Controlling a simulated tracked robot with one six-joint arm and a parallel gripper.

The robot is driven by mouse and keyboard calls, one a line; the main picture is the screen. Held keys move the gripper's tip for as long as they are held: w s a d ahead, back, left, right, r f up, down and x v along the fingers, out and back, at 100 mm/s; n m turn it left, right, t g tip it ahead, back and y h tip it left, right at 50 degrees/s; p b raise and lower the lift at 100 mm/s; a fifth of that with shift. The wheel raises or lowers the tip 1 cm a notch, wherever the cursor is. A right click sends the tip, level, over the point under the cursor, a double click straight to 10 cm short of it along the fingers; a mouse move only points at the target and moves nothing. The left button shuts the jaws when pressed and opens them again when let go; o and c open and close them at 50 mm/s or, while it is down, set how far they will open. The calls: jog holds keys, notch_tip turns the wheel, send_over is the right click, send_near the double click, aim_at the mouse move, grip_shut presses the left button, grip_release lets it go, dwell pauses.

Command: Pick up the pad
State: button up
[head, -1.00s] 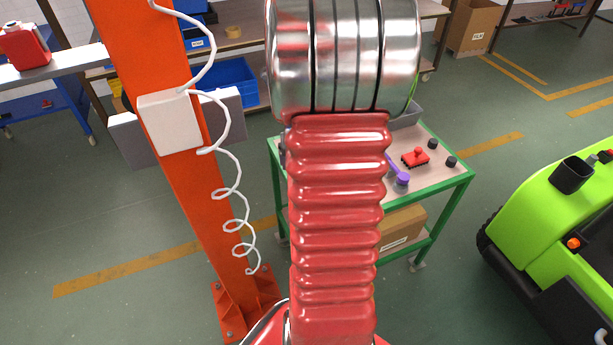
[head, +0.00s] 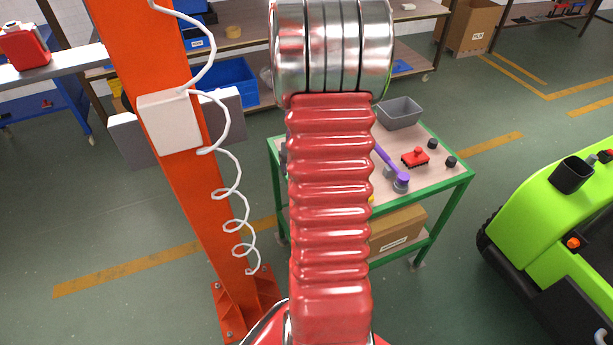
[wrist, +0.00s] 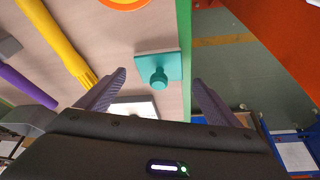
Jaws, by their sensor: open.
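A teal square pad (wrist: 172,65) with a round knob on it lies on the cart's pale top, close to its green edge, in the wrist view. My gripper (wrist: 159,78) is open and empty, with its two dark fingers pointing toward the pad. The knob appears between the fingertips in the picture; the height gap is hard to judge. In the head view my red arm covers the left part of the green cart (head: 447,190), and neither my gripper nor the pad is visible there.
A yellow-handled tool (wrist: 62,48) and a purple bar (wrist: 25,86) lie left of the pad. An orange post (head: 180,170) stands left.

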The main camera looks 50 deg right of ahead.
jog(key=shift+x, duration=1)
jog(key=shift+r, duration=0.1)
jog(key=shift+c, duration=0.4)
jog(key=c, duration=1)
